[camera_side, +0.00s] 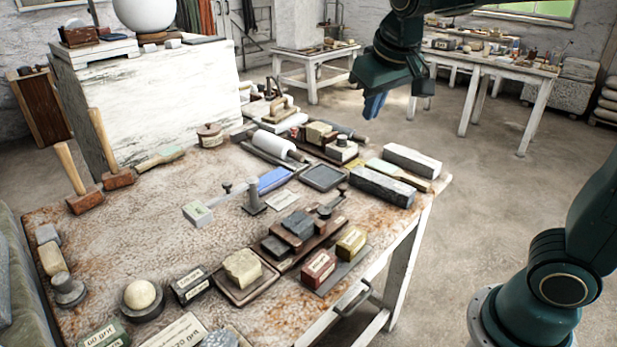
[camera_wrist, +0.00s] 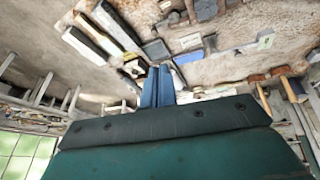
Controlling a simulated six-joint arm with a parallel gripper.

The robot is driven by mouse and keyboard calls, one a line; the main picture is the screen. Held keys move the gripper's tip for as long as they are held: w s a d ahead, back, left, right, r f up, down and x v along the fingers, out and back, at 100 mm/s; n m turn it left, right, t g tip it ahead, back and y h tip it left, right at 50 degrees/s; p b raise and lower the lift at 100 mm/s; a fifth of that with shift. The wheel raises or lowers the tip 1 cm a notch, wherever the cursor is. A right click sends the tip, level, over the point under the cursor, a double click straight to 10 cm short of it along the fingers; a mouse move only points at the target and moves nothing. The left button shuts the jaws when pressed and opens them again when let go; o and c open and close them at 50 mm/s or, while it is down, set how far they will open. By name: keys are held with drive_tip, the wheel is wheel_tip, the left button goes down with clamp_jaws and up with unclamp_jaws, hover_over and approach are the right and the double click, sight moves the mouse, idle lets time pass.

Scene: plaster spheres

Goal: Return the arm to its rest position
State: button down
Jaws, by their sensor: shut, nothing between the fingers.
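My gripper (camera_side: 374,104) hangs in the air above the far right side of the work table, clear of everything on it. Its blue fingers are together with nothing between them. In the wrist view the two blue fingers (camera_wrist: 158,86) lie side by side, pointing toward the table. The work table (camera_side: 120,230) has a worn, rust-stained top crowded with small blocks and tools. A cream plaster ball (camera_side: 139,294) sits in a dark round holder at the table's front left. A large white sphere (camera_side: 145,12) rests on the tall white block at the back left.
Two mallets (camera_side: 118,178) stand on their heads at the left. Two long grey blocks (camera_side: 382,186) lie near the right edge. A white roller (camera_side: 273,146) lies mid-back. The tall white block (camera_side: 150,100) rises behind the table. The floor (camera_side: 480,190) to the right is open.

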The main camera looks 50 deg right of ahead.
drive_tip(key=s+a+f+n+y, duration=0.1)
drive_tip(key=s+f, duration=0.1)
drive_tip(key=s, duration=0.6)
drive_tip(key=s+a+f+n+t+y, duration=0.1)
drive_tip(key=s+f, duration=0.1)
drive_tip(key=s, duration=0.7)
drive_tip(key=shift+s+a+f+n, duration=0.25)
drive_tip(key=shift+a+f+n, duration=0.05)
